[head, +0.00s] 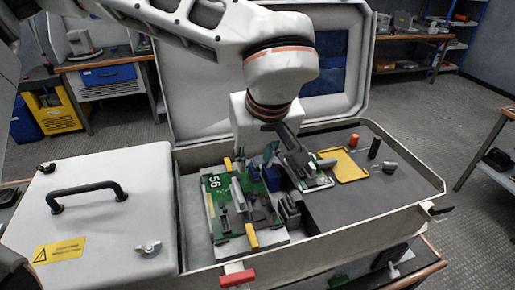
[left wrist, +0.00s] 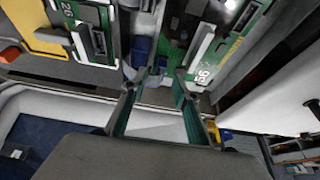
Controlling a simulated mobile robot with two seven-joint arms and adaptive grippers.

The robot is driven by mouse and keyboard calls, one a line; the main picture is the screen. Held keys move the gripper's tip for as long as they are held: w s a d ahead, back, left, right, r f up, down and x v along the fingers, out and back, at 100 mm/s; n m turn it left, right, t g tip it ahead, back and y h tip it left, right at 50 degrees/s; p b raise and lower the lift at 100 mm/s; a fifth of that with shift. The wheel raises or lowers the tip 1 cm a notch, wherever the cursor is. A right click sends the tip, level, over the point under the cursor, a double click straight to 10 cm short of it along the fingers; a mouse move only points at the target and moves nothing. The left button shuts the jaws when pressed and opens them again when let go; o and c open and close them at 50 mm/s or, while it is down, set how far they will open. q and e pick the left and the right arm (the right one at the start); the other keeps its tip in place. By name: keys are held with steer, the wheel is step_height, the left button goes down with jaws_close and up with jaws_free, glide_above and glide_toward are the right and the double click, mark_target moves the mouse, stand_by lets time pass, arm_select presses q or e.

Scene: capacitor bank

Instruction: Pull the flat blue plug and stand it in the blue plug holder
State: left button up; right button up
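My left gripper (head: 279,158) reaches down over the middle of the open case. In the left wrist view its two green-padded fingers (left wrist: 158,88) are apart, with nothing clearly held between them. A dark blue block (head: 271,178) sits just below the fingers, beside the green board marked 56 (head: 214,206). Blue parts also show beyond the fingertips in the left wrist view (left wrist: 141,47). I cannot tell which blue part is the flat plug and which is the holder; the fingers partly hide this area. My right gripper is not in view.
The case (head: 330,262) has a raised lid behind the arm. A second small board (head: 318,182) and a yellow frame (head: 350,167) lie on its grey right deck, beside small upright parts (head: 374,147). A white box with a black handle (head: 87,190) stands at left.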

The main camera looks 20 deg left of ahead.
arm_select(q)
steer(key=shift+x, duration=0.75)
steer(key=c, duration=0.7)
jaws_close()
